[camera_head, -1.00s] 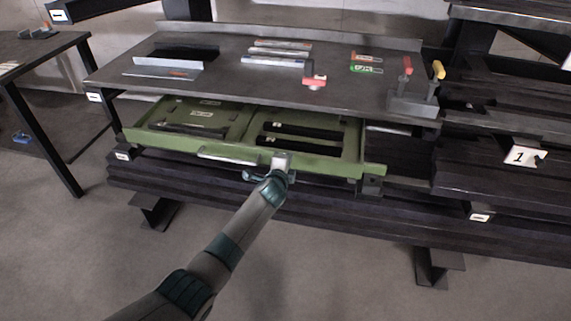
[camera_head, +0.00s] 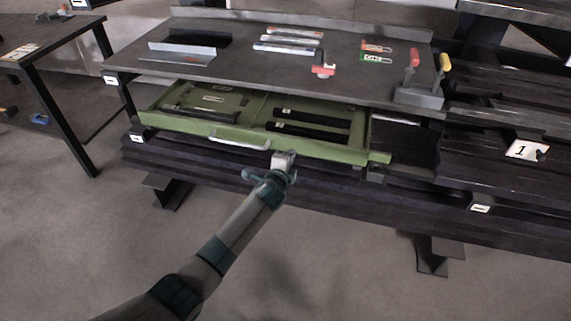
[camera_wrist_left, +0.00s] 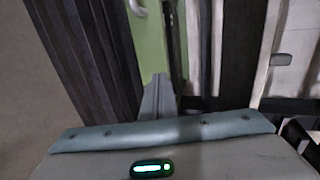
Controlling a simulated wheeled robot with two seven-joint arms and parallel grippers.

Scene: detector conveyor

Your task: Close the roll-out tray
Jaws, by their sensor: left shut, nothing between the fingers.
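The roll-out tray (camera_head: 345,153) is a shallow green drawer under the workbench top, standing out past the bench's front edge. Its light handle (camera_head: 238,142) is on the front, left of my gripper. Black bars and other items lie inside the tray. My left gripper (camera_head: 284,157) is at the tray's front face, right of the handle; whether it touches cannot be told. In the left wrist view, the shut finger tip (camera_wrist_left: 158,92) points at the green front (camera_wrist_left: 150,45), with part of the handle (camera_wrist_left: 137,6) at the top. My right gripper is not in view.
The bench top (camera_head: 215,90) above the tray carries metal bars, a clamp (camera_head: 323,68) and a block with red and yellow handles (camera_head: 420,97). Dark beams (camera_head: 300,190) lie below the tray. A dark shelf labelled 1 stands right. The floor in front is clear.

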